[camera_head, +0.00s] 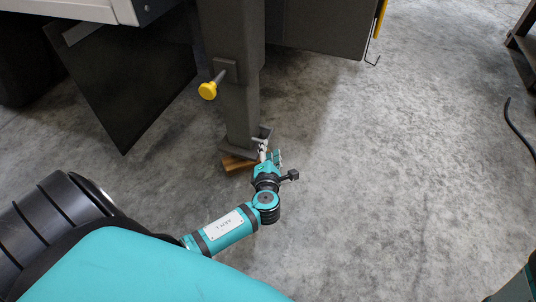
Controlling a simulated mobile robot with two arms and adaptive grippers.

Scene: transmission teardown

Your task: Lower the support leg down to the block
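The support leg (238,110) is a dark grey square post standing upright in the upper middle of the head view. A yellow knob (208,90) sticks out from its left side. The leg ends in a flat foot plate close above the wooden block (238,164). I cannot tell whether the plate touches the block. My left gripper (262,148) is at the right side of the leg's foot, beside the block. Its fingers are small and partly overlap the foot, so whether they are open or shut is unclear. My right gripper is out of the frame.
A dark panel (130,85) hangs left of the leg, and a grey body (325,25) with a yellow edge is to its upper right. A black cable (520,130) lies at the far right. The concrete floor (400,160) right of the leg is clear.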

